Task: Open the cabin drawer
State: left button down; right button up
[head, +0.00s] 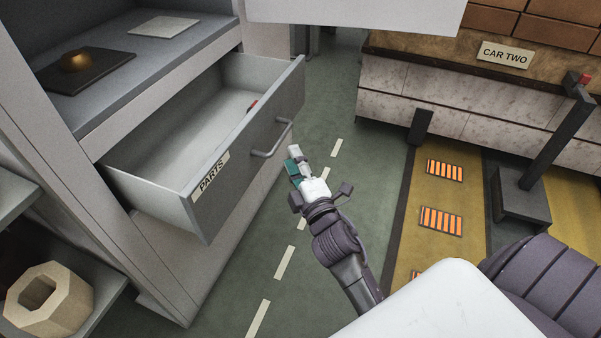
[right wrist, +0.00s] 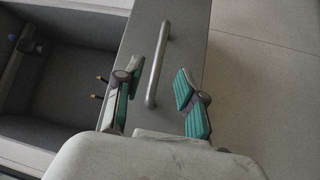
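A grey drawer (head: 208,212) labelled PARTS stands pulled well out of its cabinet in the head view. Its metal bar handle (head: 272,142) is on the front face. A small reddish thing lies inside near the front, mostly hidden; small copper-tipped pieces show inside in the right wrist view. My right gripper (head: 295,160) is just right of the handle, with a gap visible in the head view. In the right wrist view its teal-padded fingers (right wrist: 160,78) are spread, with the handle (right wrist: 158,65) appearing between them. My left gripper is out of view.
The shelf above the drawer holds a dark plate with a bronze dome (head: 78,62) and a pale sheet (head: 165,26). A beige octagonal ring (head: 48,298) sits lower left. A black post (head: 555,140) stands right, before the CAR TWO counter (head: 440,95). Green floor (head: 330,110) is clear.

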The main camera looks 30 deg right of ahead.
jog(key=s, duration=0.4)
jog(key=shift+s+a+f, duration=0.15)
jog(key=shift+a+f, duration=0.1)
jog(key=shift+f, duration=0.05)
